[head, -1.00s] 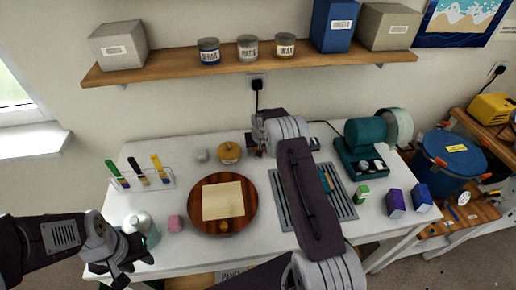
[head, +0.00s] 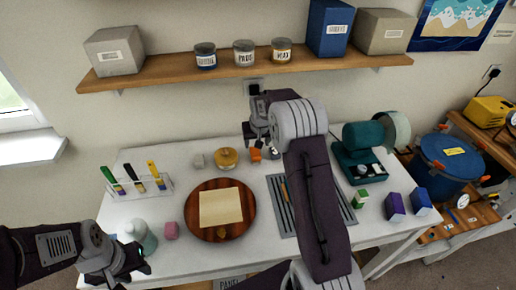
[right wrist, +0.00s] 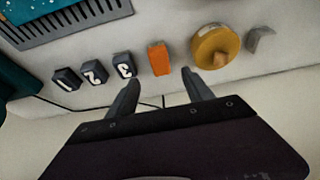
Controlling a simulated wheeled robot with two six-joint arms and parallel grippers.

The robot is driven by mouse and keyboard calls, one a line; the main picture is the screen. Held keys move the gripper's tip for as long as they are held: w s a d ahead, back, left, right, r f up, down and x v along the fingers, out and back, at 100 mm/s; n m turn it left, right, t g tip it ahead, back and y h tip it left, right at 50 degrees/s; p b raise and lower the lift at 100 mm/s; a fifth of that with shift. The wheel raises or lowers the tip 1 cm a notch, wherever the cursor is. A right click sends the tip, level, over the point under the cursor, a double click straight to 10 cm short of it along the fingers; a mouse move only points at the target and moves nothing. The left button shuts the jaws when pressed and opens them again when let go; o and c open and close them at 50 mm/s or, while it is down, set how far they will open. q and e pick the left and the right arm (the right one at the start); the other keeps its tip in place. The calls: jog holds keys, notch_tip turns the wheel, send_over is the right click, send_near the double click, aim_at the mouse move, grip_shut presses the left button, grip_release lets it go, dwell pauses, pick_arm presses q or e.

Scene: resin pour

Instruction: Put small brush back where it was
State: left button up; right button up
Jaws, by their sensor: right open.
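Three brushes (head: 135,178) with green, black and yellow handles lean in a clear rack (head: 168,191) at the table's left; I cannot tell which is the small brush. A thin brown stick-like thing (head: 285,189) lies on the slotted grey tray (head: 277,207), partly hidden by my right arm. My right gripper (head: 262,143) is at the back of the table, above an orange block (head: 255,154). In the right wrist view its fingers (right wrist: 160,90) are apart and empty, with the orange block (right wrist: 159,58) beyond them. My left gripper (head: 134,265) is at the front left, near a pale bottle (head: 143,236); its jaws are unclear.
A round wooden board (head: 243,228) with a paper sheet sits mid-table. A yellow pot (head: 227,157) and numbered dark blocks (right wrist: 95,73) flank the orange block. A teal machine (head: 358,160) stands right. A shelf (head: 160,75) hangs above the back.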

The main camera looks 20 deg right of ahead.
jog(key=s+a+n+g, duration=0.1)
jog(key=s+a, duration=0.2)
jog(key=s, duration=0.7)
jog(key=s+a+g, duration=0.1)
jog(key=s+a, duration=0.3)
jog(key=s, duration=0.5)
jog(key=s+a+n+g+y, duration=0.1)
jog(key=s+a, duration=0.3)
jog(key=s, duration=0.6)
jog(key=shift+s+a+f+n, duration=0.15)
jog(key=shift+s+f+n, duration=0.15)
jog(key=shift+s+f, duration=0.05)
